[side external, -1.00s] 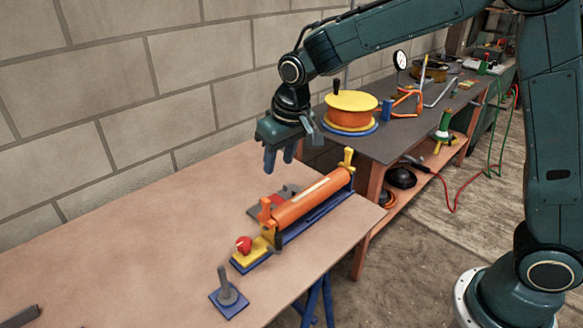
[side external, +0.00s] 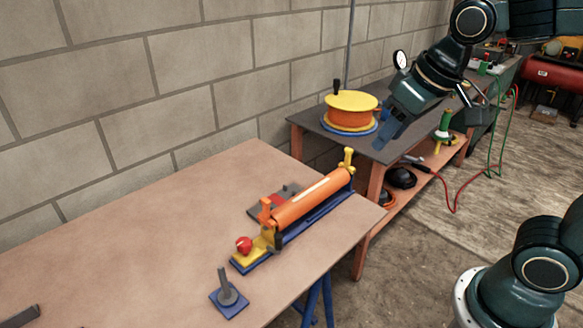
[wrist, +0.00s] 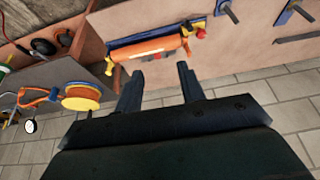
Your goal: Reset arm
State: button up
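My gripper (side external: 391,138) hangs in the air, tilted down, in front of the back bench and right of the yellow-and-orange drum in the side view. In the wrist view my gripper (wrist: 159,88) has its two fingers apart with nothing between them, so it is open and empty. The orange cylinder device (side external: 312,200) on its blue base lies on the front table, apart from my gripper. It also shows beyond the fingertips in the wrist view (wrist: 147,48).
The front table (side external: 130,230) also carries a blue plate with a grey peg (side external: 228,295). The yellow-and-orange drum (side external: 351,110) stands on the back bench (side external: 310,122). A block wall (side external: 130,90) runs behind. Most of the front table's left side is clear.

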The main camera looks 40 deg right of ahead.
jog(key=s+d+f, duration=0.1)
jog(key=s, duration=0.8)
jog(key=shift+s+d+f+t, duration=0.15)
jog(key=shift+s+d+t, duration=0.15)
jog(key=shift+d+t, duration=0.1)
